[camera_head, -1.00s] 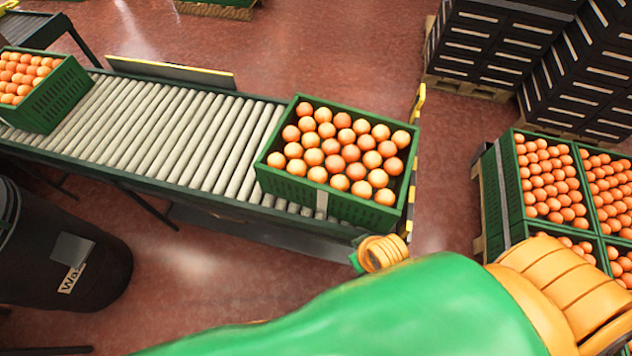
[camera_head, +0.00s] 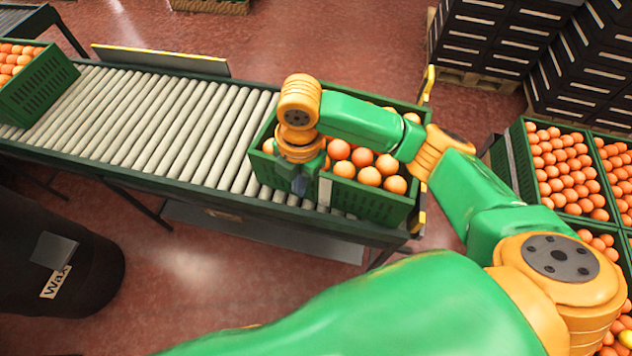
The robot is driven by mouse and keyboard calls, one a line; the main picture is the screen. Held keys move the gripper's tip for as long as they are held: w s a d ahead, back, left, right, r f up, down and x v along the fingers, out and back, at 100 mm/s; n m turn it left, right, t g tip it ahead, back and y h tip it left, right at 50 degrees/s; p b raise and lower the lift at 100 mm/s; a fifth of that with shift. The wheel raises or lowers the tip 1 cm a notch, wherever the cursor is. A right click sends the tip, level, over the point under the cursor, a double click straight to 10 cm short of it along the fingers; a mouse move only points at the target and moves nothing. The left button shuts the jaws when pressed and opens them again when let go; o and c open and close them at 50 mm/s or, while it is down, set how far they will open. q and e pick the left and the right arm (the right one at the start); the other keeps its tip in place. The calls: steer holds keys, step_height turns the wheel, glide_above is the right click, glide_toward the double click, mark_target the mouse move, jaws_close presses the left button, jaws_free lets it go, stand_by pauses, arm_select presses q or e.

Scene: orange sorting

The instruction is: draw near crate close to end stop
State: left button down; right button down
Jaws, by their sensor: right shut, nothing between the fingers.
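The near crate (camera_head: 370,204) is green, full of oranges, and sits at the right end of the roller conveyor (camera_head: 170,125). The yellow-and-black end stop (camera_head: 428,85) stands just beyond its right side; my arm partly hides the space between, so I cannot tell if they touch. My right arm reaches in from the right across the crate. Its gripper (camera_head: 304,184) points down at the crate's front left part, by the front wall. It is shut and empty; whether it touches the crate is unclear. My left gripper is not in view.
Another crate of oranges (camera_head: 42,88) sits at the conveyor's left end, with bare rollers between the crates. A black waste bin (camera_head: 85,275) stands front left. Stacked dark crates (camera_head: 490,45) and orange-filled crates (camera_head: 517,165) stand at the right.

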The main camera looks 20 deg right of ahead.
steer(key=w+d+f, duration=0.3)
steer(key=d+f, duration=0.1)
steer(key=f, duration=0.4)
steer(key=shift+d+f+n+h, duration=0.2)
steer(key=shift+d+n+h, duration=0.1)
steer(key=shift+d+n, duration=0.1)
steer(key=shift+w, duration=0.15)
